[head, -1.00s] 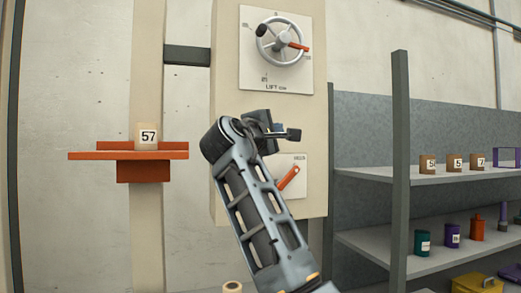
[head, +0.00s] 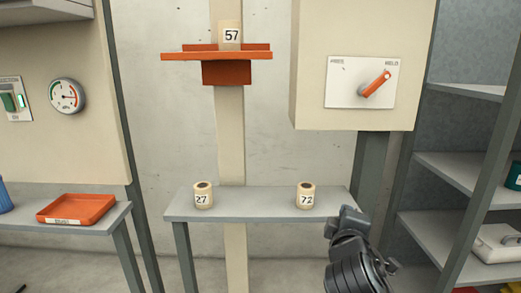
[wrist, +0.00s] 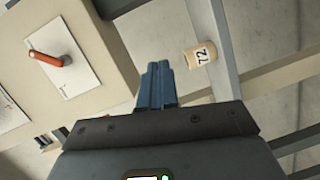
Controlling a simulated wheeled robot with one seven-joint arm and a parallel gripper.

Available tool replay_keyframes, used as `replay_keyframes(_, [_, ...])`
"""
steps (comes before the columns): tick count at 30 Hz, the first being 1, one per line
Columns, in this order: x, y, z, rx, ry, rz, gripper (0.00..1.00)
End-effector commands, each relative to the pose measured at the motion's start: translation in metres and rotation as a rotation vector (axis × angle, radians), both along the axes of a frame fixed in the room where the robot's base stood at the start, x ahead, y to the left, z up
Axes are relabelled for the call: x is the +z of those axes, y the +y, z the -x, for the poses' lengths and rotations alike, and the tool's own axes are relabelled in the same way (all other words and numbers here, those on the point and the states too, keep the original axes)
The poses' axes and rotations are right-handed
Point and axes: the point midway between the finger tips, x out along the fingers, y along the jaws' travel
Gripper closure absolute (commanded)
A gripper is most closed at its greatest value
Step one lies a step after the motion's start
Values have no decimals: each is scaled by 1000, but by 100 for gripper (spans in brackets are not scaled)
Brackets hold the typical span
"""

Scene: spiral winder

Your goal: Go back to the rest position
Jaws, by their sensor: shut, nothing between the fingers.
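My gripper (wrist: 157,68) shows in the wrist view with its two blue fingers together and nothing between them. In the head view my dark wrist is at the lower right, in front of the right end of a grey table (head: 260,207); the fingertips cannot be made out there. A cream spool marked 72 (head: 306,197) stands upright on that table, left of my wrist. It also shows in the wrist view (wrist: 200,55), to the right of the fingers and apart from them. A spool marked 27 (head: 203,196) stands on the table's left part.
A spool marked 57 (head: 230,35) sits on an orange carriage (head: 226,72) on the wall column. A cabinet with an orange lever (head: 375,84) hangs above my arm. Shelves (head: 460,168) stand at right; an orange tray (head: 77,208) lies on the left bench.

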Motion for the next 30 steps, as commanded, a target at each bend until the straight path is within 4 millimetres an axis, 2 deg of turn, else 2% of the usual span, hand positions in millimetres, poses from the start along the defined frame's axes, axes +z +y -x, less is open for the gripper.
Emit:
replay_keyframes(1, [-24,0,19,18,13,-39,100])
replay_keyframes(6, [-81,4,80,75,28,-195,100])
replay_keyframes(10, [-114,6,132,104,38,-317,100])
replay_keyframes(15, [-144,6,203,126,45,-480,100])
replay_keyframes(19, [-156,6,257,132,47,-607,100])
replay_keyframes(23, [-159,4,311,126,46,-731,100])
replay_keyframes(30, [-145,-2,403,94,31,-958,100])
